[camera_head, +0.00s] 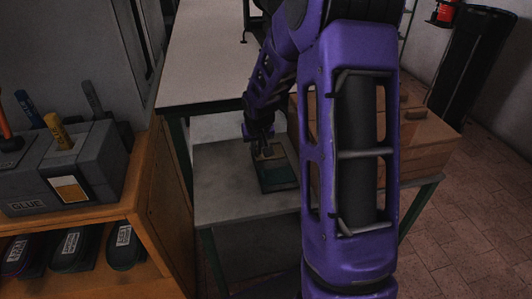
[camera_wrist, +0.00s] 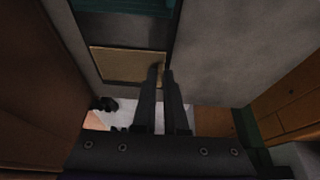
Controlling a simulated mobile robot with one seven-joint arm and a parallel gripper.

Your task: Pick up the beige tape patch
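The beige tape patch (camera_wrist: 122,65) lies flat at the near end of a dark tray (camera_wrist: 107,31) in the wrist view. In the head view the patch (camera_head: 272,153) is small and partly hidden by my gripper (camera_head: 263,145). My gripper (camera_wrist: 160,70) reaches over the patch's right end in the wrist view. Its two fingers are close together with a narrow gap between the tips. A dark spot, perhaps shadow, shows between them on the patch. I cannot tell whether the tips touch it.
The tray rests on a grey table (camera_head: 222,180). A brown wooden box (camera_head: 420,143) stands at its right, partly behind my arm. A wooden shelf (camera_head: 155,185) with a grey GLUE holder (camera_head: 100,165) is at left. A pale bench (camera_head: 205,60) stands behind.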

